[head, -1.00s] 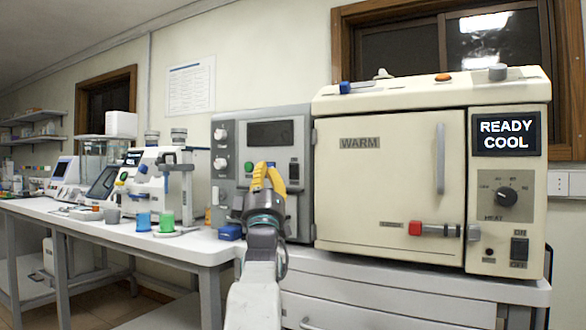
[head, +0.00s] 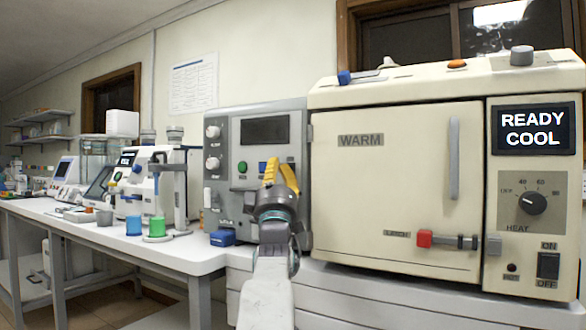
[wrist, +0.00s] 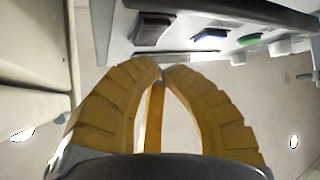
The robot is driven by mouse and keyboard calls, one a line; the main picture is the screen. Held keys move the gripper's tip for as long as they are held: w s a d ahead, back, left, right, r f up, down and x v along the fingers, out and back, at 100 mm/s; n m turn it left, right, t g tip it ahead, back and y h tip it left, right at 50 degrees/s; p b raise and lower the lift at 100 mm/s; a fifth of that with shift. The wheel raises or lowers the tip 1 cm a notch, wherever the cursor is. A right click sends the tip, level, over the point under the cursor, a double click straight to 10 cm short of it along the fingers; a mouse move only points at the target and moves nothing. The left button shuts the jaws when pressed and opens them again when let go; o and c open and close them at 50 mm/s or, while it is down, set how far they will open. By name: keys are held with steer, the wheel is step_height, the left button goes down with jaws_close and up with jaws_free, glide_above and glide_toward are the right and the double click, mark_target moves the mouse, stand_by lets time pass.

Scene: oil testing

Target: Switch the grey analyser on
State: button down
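The grey analyser (head: 222,137) stands on the bench left of the cream oven. Its screen (head: 265,130) is dark. Below the screen are a green button (head: 242,167) and a blue one; two pale knobs are on its left. In the head view my gripper (head: 281,170) overlaps the panel's lower right and hides most of the switch there. In the wrist view the yellow fingertips (wrist: 160,70) meet with nothing between them, and the panel lies beyond them, sideways. A black switch (wrist: 152,29), blue button (wrist: 210,35) and green button (wrist: 249,39) show there. Contact with the panel is not visible.
The cream oven (head: 390,200) stands close on the right, with a red-tipped latch (head: 425,239) and a display reading READY COOL. A blue block (head: 222,238), a green cup (head: 157,227) and a blue cup (head: 134,225) are on the bench to the left.

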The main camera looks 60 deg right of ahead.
steer(key=shift+d+r, duration=0.1)
steer(key=shift+d, duration=0.65)
stand_by(2.2)
steer(key=shift+a, duration=0.2)
steer(key=shift+a, duration=0.55)
stand_by(0.6)
